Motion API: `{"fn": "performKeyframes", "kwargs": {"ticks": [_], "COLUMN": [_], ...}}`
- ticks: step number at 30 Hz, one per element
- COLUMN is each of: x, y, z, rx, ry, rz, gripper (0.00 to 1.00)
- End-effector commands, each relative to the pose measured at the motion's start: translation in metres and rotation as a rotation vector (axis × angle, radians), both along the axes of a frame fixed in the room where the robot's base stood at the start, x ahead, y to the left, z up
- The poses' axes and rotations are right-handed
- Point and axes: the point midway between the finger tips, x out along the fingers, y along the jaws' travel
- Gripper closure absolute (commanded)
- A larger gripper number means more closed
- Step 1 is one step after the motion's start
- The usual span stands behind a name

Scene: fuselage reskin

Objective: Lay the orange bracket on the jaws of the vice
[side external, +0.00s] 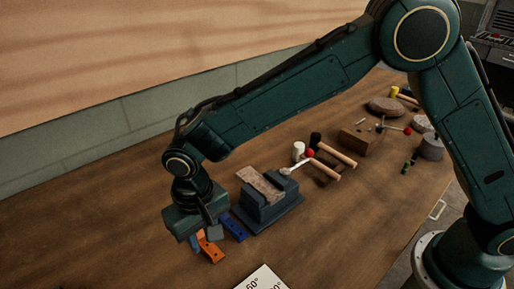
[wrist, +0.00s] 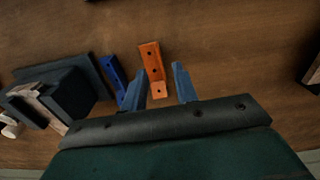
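The orange bracket (side external: 211,247) lies on the bench just below my gripper in the side view. In the wrist view the orange bracket (wrist: 152,62) shows dark holes along it and a paler near end. My gripper (wrist: 160,84) is open, its two fingers apart with the bracket's near end between them in that view; I cannot tell whether they touch it. My gripper also shows in the side view (side external: 205,236). The vice (side external: 268,208) stands to the right in the side view, with a brownish piece (side external: 260,185) along its top. The vice is at the left in the wrist view (wrist: 72,90).
A blue bracket (side external: 233,227) lies between the orange bracket and the vice, close to one finger in the wrist view (wrist: 115,75). Mallets (side external: 333,152), a wooden block (side external: 358,140) and other tools lie farther right. A white sheet (side external: 262,279) marked "60°" is at the front.

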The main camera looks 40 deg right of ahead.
Motion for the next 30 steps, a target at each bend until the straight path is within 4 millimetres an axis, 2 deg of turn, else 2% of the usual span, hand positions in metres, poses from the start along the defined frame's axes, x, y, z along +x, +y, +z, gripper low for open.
{"fn": "performKeyframes", "kwargs": {"ticks": [10,27,28,30], "x": [-0.001,0.000,0.000,0.000], "y": [0.000,0.000,0.000,0.000], "z": [-0.038,-0.041,-0.041,-0.041], "rx": [-0.001,0.000,0.000,0.000], "ry": [0.002,0.000,0.000,0.000], "rz": [0.001,0.001,0.001,0.001], "gripper": [0.71,0.71,0.73,0.87]}}
